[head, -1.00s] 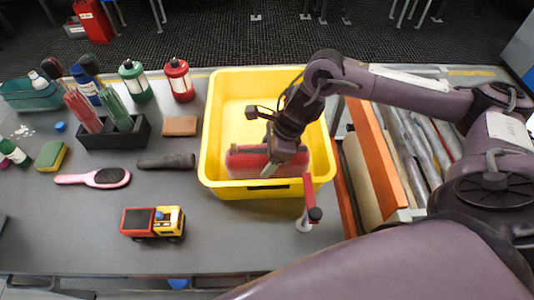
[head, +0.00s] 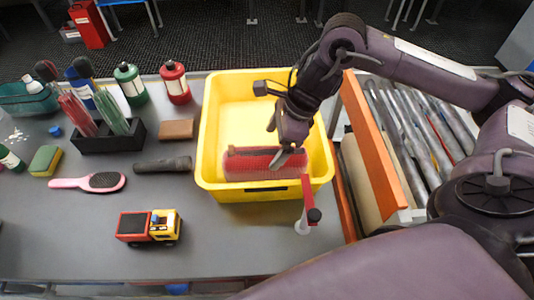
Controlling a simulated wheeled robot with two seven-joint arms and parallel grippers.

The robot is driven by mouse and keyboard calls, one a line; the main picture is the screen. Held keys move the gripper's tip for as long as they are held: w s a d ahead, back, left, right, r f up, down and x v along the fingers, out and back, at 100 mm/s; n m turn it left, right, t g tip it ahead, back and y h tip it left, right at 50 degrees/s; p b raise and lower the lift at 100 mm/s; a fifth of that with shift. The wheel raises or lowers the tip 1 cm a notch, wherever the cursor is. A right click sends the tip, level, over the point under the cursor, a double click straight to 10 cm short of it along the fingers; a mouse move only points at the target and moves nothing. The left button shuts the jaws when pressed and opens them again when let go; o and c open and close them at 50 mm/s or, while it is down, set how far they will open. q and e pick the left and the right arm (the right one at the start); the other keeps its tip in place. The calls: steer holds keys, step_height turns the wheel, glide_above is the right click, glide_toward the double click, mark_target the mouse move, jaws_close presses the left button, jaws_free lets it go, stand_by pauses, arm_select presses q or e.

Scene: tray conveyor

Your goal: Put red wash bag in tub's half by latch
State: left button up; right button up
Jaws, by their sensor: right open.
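The red wash bag (head: 245,163) lies in the near half of the yellow tub (head: 209,140), along the wall closest to me. The latch (head: 308,205), a red bar on a pale post with a dark knob, stands at the tub's near right corner. My right gripper (head: 281,154) is open, just above the right part of the bag; its fingers partly cover the bag. I cannot tell whether a finger still touches it. The tub's far half is empty. My left gripper is not in view.
An orange rail (head: 369,140) and a roller conveyor (head: 410,125) lie right of the tub. On the table to the left are a toy truck (head: 149,227), a pink brush (head: 90,182), a dark torch (head: 163,165), a brown block (head: 177,129) and bottles (head: 175,82).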

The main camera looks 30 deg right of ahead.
steer(key=shift+v, duration=2.65)
